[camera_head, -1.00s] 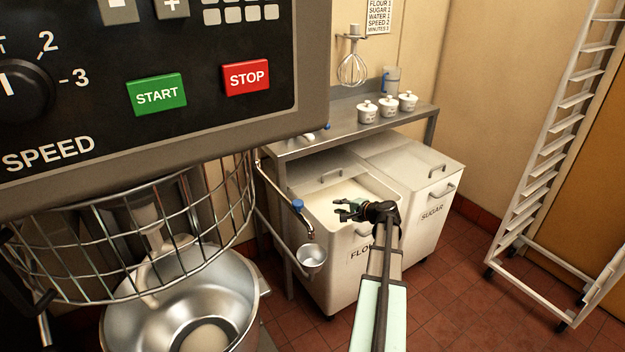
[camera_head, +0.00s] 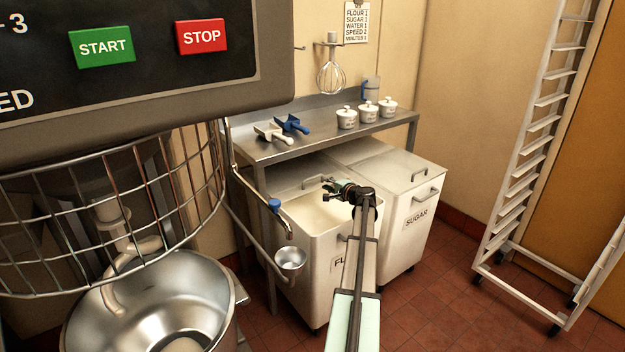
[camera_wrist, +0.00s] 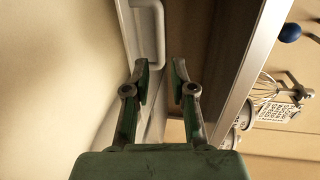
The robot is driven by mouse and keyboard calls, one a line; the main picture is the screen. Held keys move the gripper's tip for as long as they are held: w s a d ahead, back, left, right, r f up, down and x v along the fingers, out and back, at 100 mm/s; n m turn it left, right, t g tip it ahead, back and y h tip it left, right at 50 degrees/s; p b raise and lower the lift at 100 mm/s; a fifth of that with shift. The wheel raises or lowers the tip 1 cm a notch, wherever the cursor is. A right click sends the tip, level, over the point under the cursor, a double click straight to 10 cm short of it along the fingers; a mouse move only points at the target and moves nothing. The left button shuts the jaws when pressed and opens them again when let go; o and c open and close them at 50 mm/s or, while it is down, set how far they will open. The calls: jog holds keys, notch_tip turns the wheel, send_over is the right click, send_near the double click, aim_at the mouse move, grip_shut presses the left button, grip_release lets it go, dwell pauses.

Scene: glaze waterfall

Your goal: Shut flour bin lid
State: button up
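The flour bin (camera_head: 310,250) stands under the steel shelf with its top partly open and pale flour (camera_head: 312,212) showing inside. Its lid (camera_head: 290,174) sits back toward the wall, with a bar handle (camera_head: 318,181) near its front edge. My gripper (camera_head: 328,190) is over the bin opening, just in front of the lid handle. In the wrist view, my gripper's fingers (camera_wrist: 160,72) are apart with nothing between them. The white lid handle (camera_wrist: 159,30) is just beyond the fingertips, nearer the left finger; I see no clear contact.
The closed sugar bin (camera_head: 405,222) stands right of the flour bin. The steel shelf (camera_head: 340,122) overhangs the bins' back, holding scoops (camera_head: 292,124) and lidded pots (camera_head: 368,110). A mixer bowl (camera_head: 150,310) is at left, a rack (camera_head: 525,150) at right.

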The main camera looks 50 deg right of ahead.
aim_at(314, 178)
jog(key=x, duration=1)
jog(key=shift+f, duration=0.1)
jog(key=shift+c, duration=0.3)
jog(key=c, duration=0.4)
